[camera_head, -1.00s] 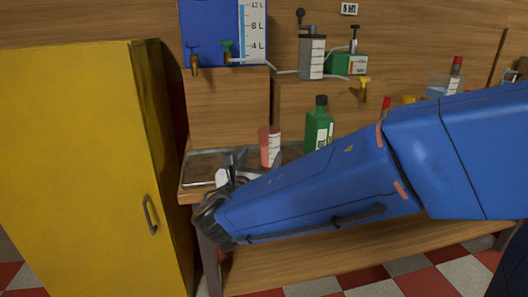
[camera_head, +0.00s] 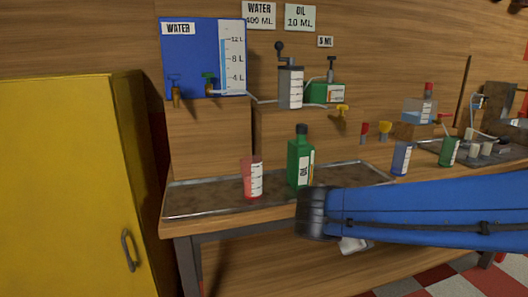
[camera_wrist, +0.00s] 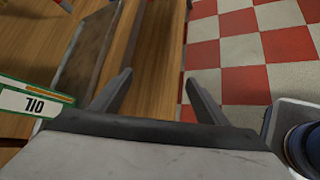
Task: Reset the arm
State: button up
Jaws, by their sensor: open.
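My gripper (camera_wrist: 157,95) shows in the wrist view with its two dark fingers spread apart and nothing between them. It points down past the table's front edge, over wood and the checked floor. In the head view my blue arm reaches in from the right in front of the table, and only a small pale part of the gripper shows below the dark wrist joint.
A metal tray (camera_head: 205,201) on the table holds a red measuring cup (camera_head: 252,178) and a green oil bottle (camera_head: 300,160). A blue water tank (camera_head: 195,55) stands behind. A yellow cabinet (camera_head: 70,180) is at left. Floor in front (camera_wrist: 240,55) is clear.

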jog(key=s+d+f+m+g+y, duration=0.2)
jog(key=s+d+f+m+g, duration=0.15)
jog(key=s+d+m, duration=0.45)
jog(key=s+a+f+m+y, duration=0.3)
jog(key=s+m+y, duration=0.2)
jog(key=s+m, duration=0.5)
jog(key=shift+m+y, duration=0.4)
jog(key=shift+s+t, duration=0.1)
jog(key=shift+t, duration=0.15)
